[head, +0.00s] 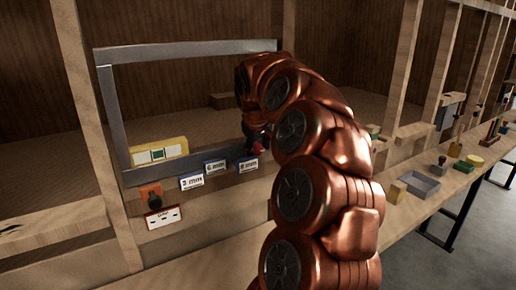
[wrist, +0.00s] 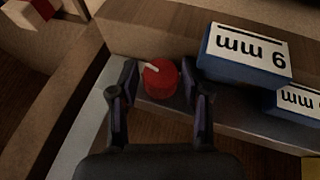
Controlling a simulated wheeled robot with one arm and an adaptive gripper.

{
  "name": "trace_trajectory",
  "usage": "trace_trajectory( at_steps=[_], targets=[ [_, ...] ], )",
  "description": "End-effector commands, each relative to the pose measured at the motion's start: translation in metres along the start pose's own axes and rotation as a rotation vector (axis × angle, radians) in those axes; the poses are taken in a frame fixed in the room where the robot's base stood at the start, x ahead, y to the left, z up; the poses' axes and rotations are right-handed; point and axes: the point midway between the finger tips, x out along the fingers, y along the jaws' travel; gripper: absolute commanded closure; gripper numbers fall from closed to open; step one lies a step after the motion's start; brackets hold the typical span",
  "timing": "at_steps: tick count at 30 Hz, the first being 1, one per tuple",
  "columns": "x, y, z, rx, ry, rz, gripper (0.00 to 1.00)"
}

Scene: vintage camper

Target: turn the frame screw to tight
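The frame screw is a red round knob (wrist: 161,82) with a white pointer, sitting on the grey metal frame (wrist: 232,122). The pointer aims to the upper left in the wrist view. My gripper (wrist: 160,72) is open, with one dark finger on each side of the knob. Narrow gaps seem to show between fingers and knob; contact is not clear. In the head view the metal frame (head: 116,120) surrounds a wall opening, and my gripper (head: 256,140) is at its lower right corner, mostly hidden by my arm. Only a bit of red shows there.
Blue-backed millimetre labels sit along the frame's lower edge, one (wrist: 247,52) close beside my right finger. An orange block with a black knob (head: 153,198) is lower left, above a white label (head: 163,217). A yellow box (head: 172,146) stands behind the frame's lower bar.

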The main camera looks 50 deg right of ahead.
Motion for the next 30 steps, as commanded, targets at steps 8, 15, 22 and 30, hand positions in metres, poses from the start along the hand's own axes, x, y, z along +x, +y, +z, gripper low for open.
trace_trajectory(
  at_steps=[8, 15, 22, 30],
  targets=[
    [-0.0002, -0.0002, -0.0001, 0.000, 0.000, 0.000, 0.85],
    [-0.0010, 0.0004, -0.0007, 0.006, 0.001, -0.012, 0.97],
    [-0.0034, 0.0036, -0.0027, 0.063, 0.012, -0.137, 0.97],
    [-0.0020, 0.0044, -0.0016, 0.109, 0.019, -0.245, 0.97]
  ],
)
